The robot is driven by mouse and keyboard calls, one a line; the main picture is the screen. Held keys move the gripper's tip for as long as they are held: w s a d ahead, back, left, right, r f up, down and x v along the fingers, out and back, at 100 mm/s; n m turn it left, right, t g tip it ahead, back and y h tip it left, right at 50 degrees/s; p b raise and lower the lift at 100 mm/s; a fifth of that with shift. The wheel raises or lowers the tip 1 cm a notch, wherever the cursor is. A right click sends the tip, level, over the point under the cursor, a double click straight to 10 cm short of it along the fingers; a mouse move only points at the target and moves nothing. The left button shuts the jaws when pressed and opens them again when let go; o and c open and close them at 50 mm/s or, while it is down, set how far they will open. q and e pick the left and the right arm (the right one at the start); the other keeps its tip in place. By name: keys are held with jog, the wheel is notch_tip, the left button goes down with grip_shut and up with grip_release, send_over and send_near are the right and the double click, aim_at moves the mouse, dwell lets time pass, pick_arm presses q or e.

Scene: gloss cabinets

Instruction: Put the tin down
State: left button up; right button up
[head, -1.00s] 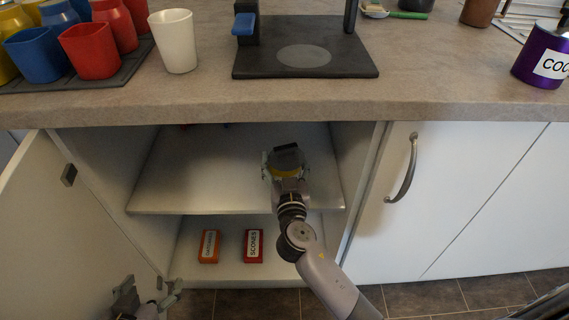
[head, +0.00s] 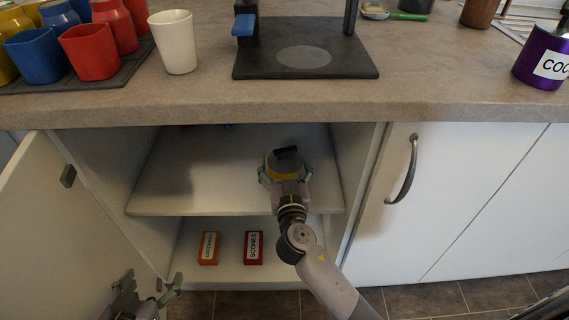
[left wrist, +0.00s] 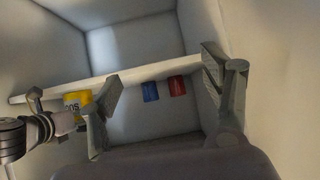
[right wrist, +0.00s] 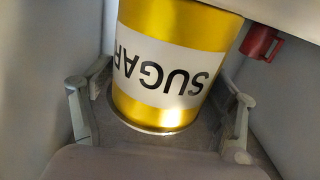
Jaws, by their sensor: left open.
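The yellow tin (head: 286,161) is on the cabinet's upper shelf (head: 215,185), at the right. In the right wrist view the tin (right wrist: 165,103) fills the middle, its SUGAR label upside down. My right gripper (head: 286,174) is around the tin, one finger on each side. Its fingers are spread wide, with a gap beside the tin. In the left wrist view the tin (left wrist: 73,101) meets the shelf board (left wrist: 140,76), its far side partly hidden by a finger. My left gripper (head: 152,283) is open and empty, low by the open door.
The open door (head: 70,225) stands at the left. An orange box (head: 209,248) and a red SCONES box (head: 254,248) stand on the lower shelf. The shelf's left front is clear.

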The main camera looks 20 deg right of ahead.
jog(key=shift+o, duration=0.2)
jog(key=shift+r, duration=0.15)
jog(key=v, duration=0.3)
pick_arm(q)
jog(key=w+r+t, duration=0.1)
jog(key=w+d+r+t+b, duration=0.1)
jog(key=r, duration=0.1)
jog(key=shift+w+d+r+t+h, duration=0.1)
jog(key=shift+w+r+t+h, duration=0.2)
jog(key=shift+h, duration=0.1)
pick_arm(e)
jog(key=s+a+n+g+y, duration=0.1)
jog(key=s+n+g+y, duration=0.3)
jog(key=s, duration=1)
jog(key=n+y, duration=0.1)
jog(key=y, duration=0.1)
jog(key=shift+s+y, duration=0.3)
jog(key=shift+y, duration=0.1)
pick_arm(q)
jog(key=shift+s, duration=0.1)
pick_arm(e)
jog(key=shift+a, duration=0.15)
